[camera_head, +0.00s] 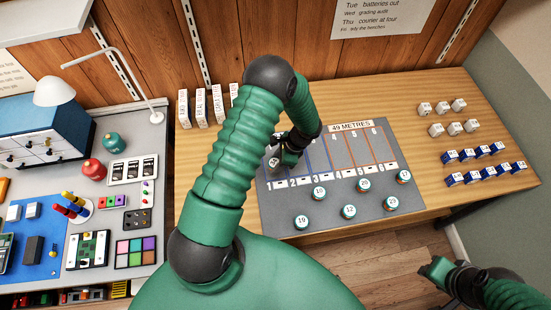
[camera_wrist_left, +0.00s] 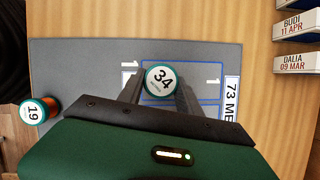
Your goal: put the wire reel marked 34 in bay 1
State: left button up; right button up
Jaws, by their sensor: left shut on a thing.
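The wire reel marked 34 (camera_wrist_left: 161,80) has a white top and a green rim. My left gripper (camera_wrist_left: 160,84) is shut on it, one finger on each side. In the wrist view the reel is over the blue outline of bay 1 (camera_wrist_left: 205,46), between two labels marked 1. Its height above the mat cannot be told. In the head view my left gripper (camera_head: 283,160) is at the left end of the bays, partly hidden by my arm. My right gripper (camera_head: 438,271) is low at the right, away from the mat; its jaws are unclear.
The grey mat (camera_head: 270,222) holds several other reels in front of the bays, including one marked 19 (camera_head: 302,222). Upright name cards (camera_head: 201,106) stand at the back left. White blocks (camera_head: 454,128) and blue blocks (camera_head: 482,176) stand at the right.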

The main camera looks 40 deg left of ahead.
aim_at(276, 162)
pick_arm(q)
jog(key=shift+w+a, duration=0.65)
jog(key=shift+w, duration=0.05)
notch_tip(276, 162, down, 3)
jog(key=shift+r+p, duration=0.15)
jog(key=shift+p, duration=0.5)
jog(key=shift+a+f, duration=0.1)
jog(key=shift+f, duration=0.3)
jog(key=shift+w+a+f, duration=0.1)
jog(key=shift+a+f, duration=0.05)
jog(key=shift+a, duration=0.05)
jog(key=o, duration=1.3)
jog(key=shift+o, duration=0.2)
jog(key=shift+d, duration=0.1)
pick_arm(e)
jog(key=shift+s+d+r, duration=0.1)
jog(key=shift+d+r, duration=0.15)
jog(key=shift+r, duration=0.45)
pick_arm(q)
jog(key=shift+d+r, duration=0.1)
jog(key=shift+r, duration=0.1)
pick_arm(e)
jog(key=shift+d, duration=0.1)
